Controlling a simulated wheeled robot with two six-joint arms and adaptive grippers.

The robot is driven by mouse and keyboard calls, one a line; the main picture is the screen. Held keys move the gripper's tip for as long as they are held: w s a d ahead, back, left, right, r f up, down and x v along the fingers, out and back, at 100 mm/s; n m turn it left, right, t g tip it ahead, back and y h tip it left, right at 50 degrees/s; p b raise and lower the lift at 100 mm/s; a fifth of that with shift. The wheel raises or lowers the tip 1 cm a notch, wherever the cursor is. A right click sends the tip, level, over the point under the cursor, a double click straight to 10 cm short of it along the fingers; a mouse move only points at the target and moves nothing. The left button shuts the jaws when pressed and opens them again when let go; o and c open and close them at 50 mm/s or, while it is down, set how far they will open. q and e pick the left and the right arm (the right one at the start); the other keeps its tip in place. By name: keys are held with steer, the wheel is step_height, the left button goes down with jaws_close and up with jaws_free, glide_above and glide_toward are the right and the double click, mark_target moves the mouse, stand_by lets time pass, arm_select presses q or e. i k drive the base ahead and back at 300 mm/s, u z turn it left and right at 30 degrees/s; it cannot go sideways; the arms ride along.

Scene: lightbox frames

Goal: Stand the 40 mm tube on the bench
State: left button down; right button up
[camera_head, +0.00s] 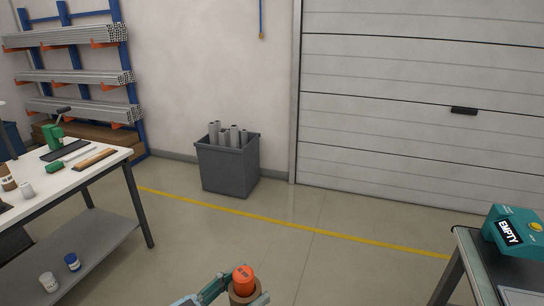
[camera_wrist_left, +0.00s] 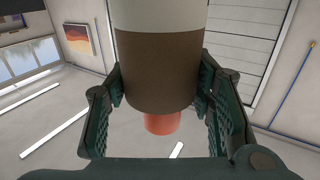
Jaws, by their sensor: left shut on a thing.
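My left gripper (camera_head: 236,298) is at the bottom of the head view, shut around a brown tube (camera_head: 241,290) with an orange end piece (camera_head: 243,277) on top. Dark marks on the orange piece are too small to read. In the left wrist view, the green-black fingers (camera_wrist_left: 160,110) press on both sides of the tube (camera_wrist_left: 160,70), which is brown with a cream band; the orange end (camera_wrist_left: 162,123) sticks out beyond. The tube is held over the floor, away from any surface. The white-topped bench (camera_head: 84,177) stands at the left. My right gripper is not in view.
A grey bin (camera_head: 228,168) holds several tubes. A teal "EMPTY" device (camera_head: 515,229) sits at right.

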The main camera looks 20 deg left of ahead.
mark_target(34, 178)
steer(key=u, duration=0.85)
steer(key=i, duration=2.1)
steer(key=u, duration=0.85)
steer(key=i, duration=2.3)
steer(key=u, duration=0.9)
steer(key=i, duration=1.05)
steer(key=u, duration=0.45)
